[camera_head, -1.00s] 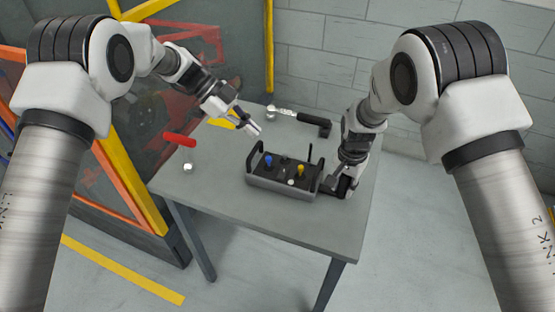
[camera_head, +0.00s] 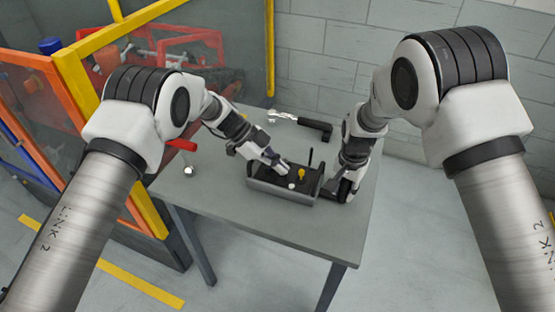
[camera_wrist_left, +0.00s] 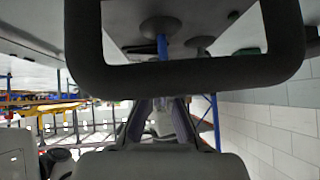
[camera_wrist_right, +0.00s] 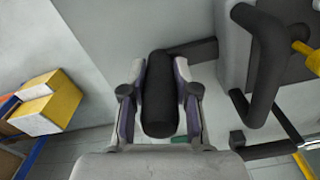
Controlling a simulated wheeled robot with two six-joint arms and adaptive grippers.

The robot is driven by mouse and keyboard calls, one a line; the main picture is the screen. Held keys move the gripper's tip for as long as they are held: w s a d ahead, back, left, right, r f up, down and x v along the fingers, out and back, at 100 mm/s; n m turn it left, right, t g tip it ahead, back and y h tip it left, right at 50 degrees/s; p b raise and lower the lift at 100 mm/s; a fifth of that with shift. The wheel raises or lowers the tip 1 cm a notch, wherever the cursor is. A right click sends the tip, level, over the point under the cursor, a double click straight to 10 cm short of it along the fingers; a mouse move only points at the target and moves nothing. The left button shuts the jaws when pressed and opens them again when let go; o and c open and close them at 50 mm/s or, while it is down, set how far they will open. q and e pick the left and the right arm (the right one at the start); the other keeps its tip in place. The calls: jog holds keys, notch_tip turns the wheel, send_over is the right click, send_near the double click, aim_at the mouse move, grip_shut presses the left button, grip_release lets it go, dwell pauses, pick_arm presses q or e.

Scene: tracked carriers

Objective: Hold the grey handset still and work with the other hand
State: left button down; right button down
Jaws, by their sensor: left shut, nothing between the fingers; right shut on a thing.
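The grey handset (camera_head: 282,197) sits on the grey table, a box with black guard loops at its ends. Its top carries a yellow lever (camera_head: 302,174) and a white knob (camera_head: 291,185). The blue lever is hidden behind my left gripper in the head view; a blue stem (camera_wrist_left: 162,47) shows beyond a black loop (camera_wrist_left: 180,78) in the left wrist view. My left gripper (camera_head: 284,166) is shut and empty, over the handset's top. My right gripper (camera_wrist_right: 160,95) is shut on a black side handle (camera_wrist_right: 160,110) at the handset's right end.
A tool with a black handle (camera_head: 314,124) lies at the table's back. A red-handled thing (camera_head: 180,145) with a shiny ball end (camera_head: 188,170) is at the left edge. A yellow-framed panel (camera_head: 150,220) stands left. The table's front (camera_head: 290,230) is clear.

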pick_arm(q)
jog(key=shift+f, duration=0.3)
jog(key=shift+s+a+r, duration=0.2)
jog(key=shift+s+r, duration=0.1)
jog(key=shift+s, duration=0.35)
jog(key=shift+r, duration=0.1)
